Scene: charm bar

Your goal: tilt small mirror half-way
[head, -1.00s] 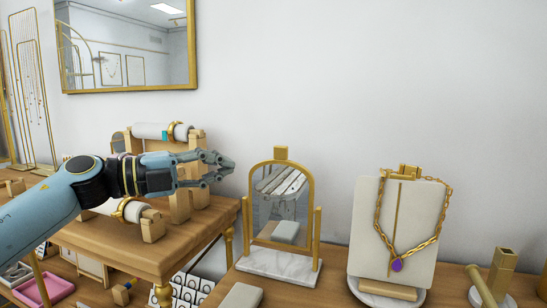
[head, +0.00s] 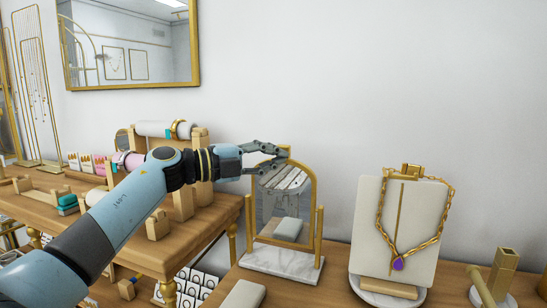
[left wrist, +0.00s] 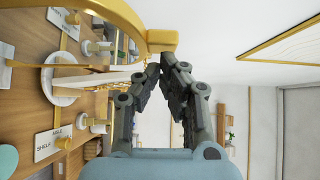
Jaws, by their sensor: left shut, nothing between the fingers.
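The small mirror (head: 287,217) has a gold arched frame between two short gold posts on a white marble base (head: 281,263). It stands close to upright and reflects a pale block and white slats. My left gripper (head: 286,157) is at the top of the arch and partly covers the gold knob there. In the left wrist view, the shut, empty fingers (left wrist: 164,62) end right beside the gold knob (left wrist: 162,39) on the frame (left wrist: 105,12). I cannot tell whether they touch it. My right gripper is out of view.
A necklace bust (head: 409,231) with a gold chain and purple pendant stands right of the mirror. A wooden display table (head: 200,243) with bracelet holders lies left. A pale block (head: 243,296) lies in front of the base. A large wall mirror (head: 130,50) hangs behind.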

